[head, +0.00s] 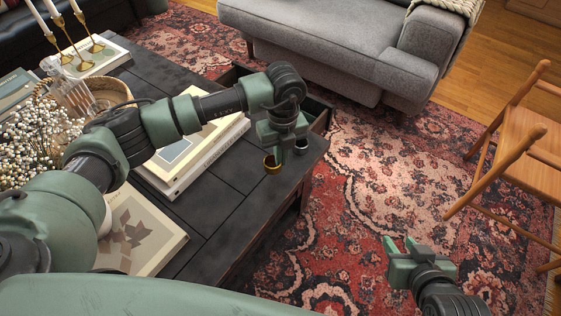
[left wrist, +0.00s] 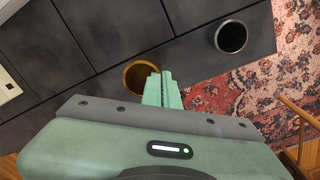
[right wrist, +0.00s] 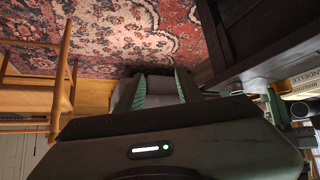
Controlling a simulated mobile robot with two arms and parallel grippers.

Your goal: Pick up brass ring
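The brass ring (head: 271,166) is a short, open gold-coloured band at the near right end of the dark table. In the left wrist view the ring (left wrist: 130,78) is at the left side of my left fingertips. My left gripper (head: 281,154) points down at it, with its fingers (left wrist: 162,78) close together and overlapping the ring's right rim. They look shut on the ring's wall; whether the ring is clear of the tabletop is hard to tell. My right gripper (head: 400,243) is open and empty over the rug; its fingers (right wrist: 161,88) stand apart.
A silver ring-like cup (left wrist: 231,37) stands near the table corner, close to the left gripper. Books (head: 200,160), a woven basket (head: 108,90) and candlesticks (head: 95,45) occupy the dark table (head: 215,217). A grey sofa (head: 330,35) and wooden chair (head: 500,140) surround the open rug.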

